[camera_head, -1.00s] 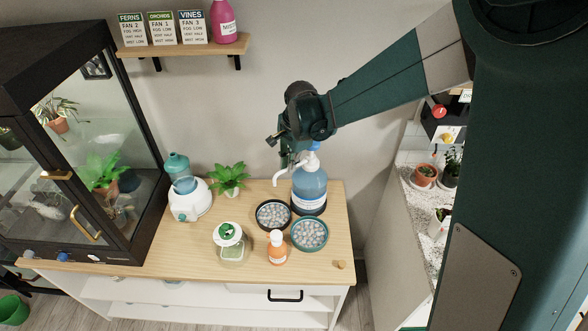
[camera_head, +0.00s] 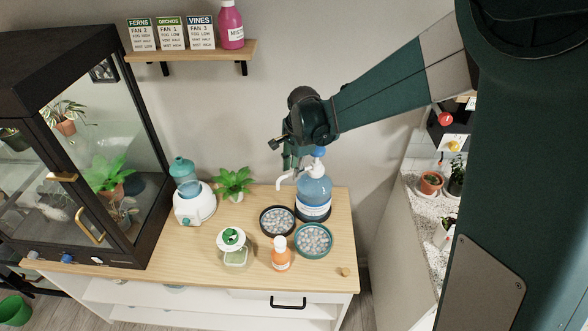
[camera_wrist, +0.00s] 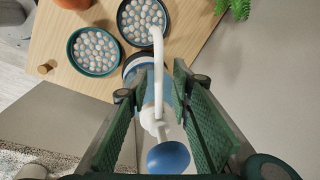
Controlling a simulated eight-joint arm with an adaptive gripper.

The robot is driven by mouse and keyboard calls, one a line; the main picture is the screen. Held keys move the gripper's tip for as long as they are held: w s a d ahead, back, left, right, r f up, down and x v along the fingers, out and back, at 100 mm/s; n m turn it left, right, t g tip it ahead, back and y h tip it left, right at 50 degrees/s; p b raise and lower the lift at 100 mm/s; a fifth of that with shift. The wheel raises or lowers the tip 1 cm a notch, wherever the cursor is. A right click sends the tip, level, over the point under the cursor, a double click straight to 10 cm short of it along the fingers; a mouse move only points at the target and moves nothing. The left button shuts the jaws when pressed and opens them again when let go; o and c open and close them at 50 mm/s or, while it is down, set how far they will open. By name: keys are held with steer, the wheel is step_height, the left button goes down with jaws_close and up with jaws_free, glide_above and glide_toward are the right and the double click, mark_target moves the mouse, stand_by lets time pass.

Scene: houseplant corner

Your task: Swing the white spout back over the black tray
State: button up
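A blue pump bottle (camera_head: 313,192) stands at the back right of the wooden cabinet top. Its white spout (camera_head: 283,181) points left from the pump head. In the wrist view the spout (camera_wrist: 157,80) reaches across the near right rim of the black tray (camera_wrist: 122,27), with its tip seen against that tray. The black tray (camera_head: 263,226) of pale pebbles sits in front of the bottle, to its left. My gripper (camera_head: 291,164) is at the pump head. In the wrist view its two fingers stand apart on either side of the spout, with gaps visible.
A teal pebble tray (camera_head: 313,254) touches or nearly touches the black one. An orange bottle (camera_head: 281,258), a green-lidded jar (camera_head: 234,252), a white humidifier (camera_head: 194,208) and a plant (camera_head: 234,181) stand nearby. A glass cabinet (camera_head: 140,160) is at left. A small wooden knob (camera_head: 345,271) lies front right.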

steer(key=shift+r, duration=0.15)
step_height(320, 180, up, 11)
steer(key=s+d, duration=0.1)
steer(key=s, duration=0.1)
steer(key=shift+r, duration=0.2)
stand_by(0.5)
steer(key=shift+s+d, duration=0.1)
steer(key=shift+d, duration=0.05)
stand_by(0.3)
steer(key=s+d+r+n+t+b, duration=0.1)
steer(key=s+d+r+n, duration=0.15)
steer(key=s+d, duration=0.45)
steer(key=s+d+r+n+t+b, duration=0.1)
steer(key=s+d+r+n, duration=0.15)
steer(key=s+d, duration=0.45)
steer(key=s+d+f+n+t+b, duration=0.1)
steer(key=s+d+f+n, duration=0.1)
steer(key=s+d, duration=0.3)
steer(key=s+d+f+n+t+h+b, duration=0.1)
steer(key=s+d+n, duration=0.4)
steer(key=s, duration=0.5)
step_height(320, 180, down, 2)
steer(key=shift+f+t, duration=0.25)
steer(key=shift+t, duration=0.35)
